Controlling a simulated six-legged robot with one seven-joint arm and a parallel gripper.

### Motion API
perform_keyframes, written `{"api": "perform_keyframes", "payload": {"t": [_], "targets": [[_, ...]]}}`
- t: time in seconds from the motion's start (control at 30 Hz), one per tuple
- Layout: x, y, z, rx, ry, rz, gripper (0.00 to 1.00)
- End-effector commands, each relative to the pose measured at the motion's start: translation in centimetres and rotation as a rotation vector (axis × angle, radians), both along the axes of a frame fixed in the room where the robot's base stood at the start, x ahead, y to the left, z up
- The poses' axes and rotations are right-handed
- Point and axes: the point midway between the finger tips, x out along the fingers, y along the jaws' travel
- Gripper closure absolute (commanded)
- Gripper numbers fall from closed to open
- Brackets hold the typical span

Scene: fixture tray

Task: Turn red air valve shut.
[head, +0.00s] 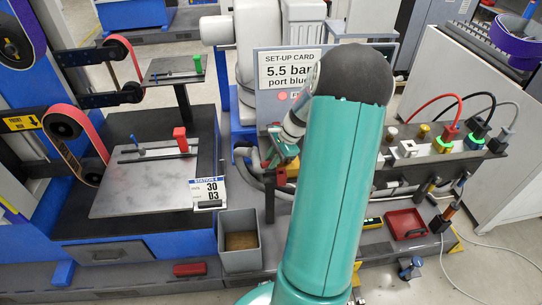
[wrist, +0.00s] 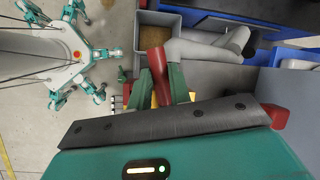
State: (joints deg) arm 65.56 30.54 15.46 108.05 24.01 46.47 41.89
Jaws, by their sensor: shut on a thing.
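The red air valve's handle (wrist: 153,60) shows in the wrist view as a red bar standing out between my gripper's fingers. My gripper (wrist: 158,88) has green fingers on both sides of the handle and is shut on it. In the head view my gripper (head: 281,153) is just left of my teal arm, below the set-up card. A small red part, probably of the valve, shows beside it there. My arm hides most of the valve body, and I cannot tell the handle's exact angle.
The set-up card (head: 290,70) reads 5.5 bar, port blue. Grey hoses (head: 255,180) run close by the gripper. A grey bin (head: 239,240) stands below left. A dark manifold with red, black and grey cables (head: 440,160) and a red tray (head: 405,224) lie right of my arm.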

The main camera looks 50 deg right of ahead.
Motion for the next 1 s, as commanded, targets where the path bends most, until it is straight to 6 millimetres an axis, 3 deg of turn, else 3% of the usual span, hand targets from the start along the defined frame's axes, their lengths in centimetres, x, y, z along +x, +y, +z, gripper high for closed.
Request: {"api": "perform_keyframes", "payload": {"t": [0.17, 0.47, 0.5, 0.57, 1.0], "targets": [[-0.53, 0.21, 0.04, 0.0, -0.001, 0.101, 1.0], [-0.58, 0.2, 0.07, 0.0, -0.002, 0.108, 1.0], [-0.58, 0.2, 0.07, 0.0, -0.002, 0.108, 0.73], [-0.59, 0.2, 0.06, 0.0, -0.002, 0.108, 0.61], [-0.87, -0.21, 0.97, -0.003, -0.002, 0.105, 0.59]]}}
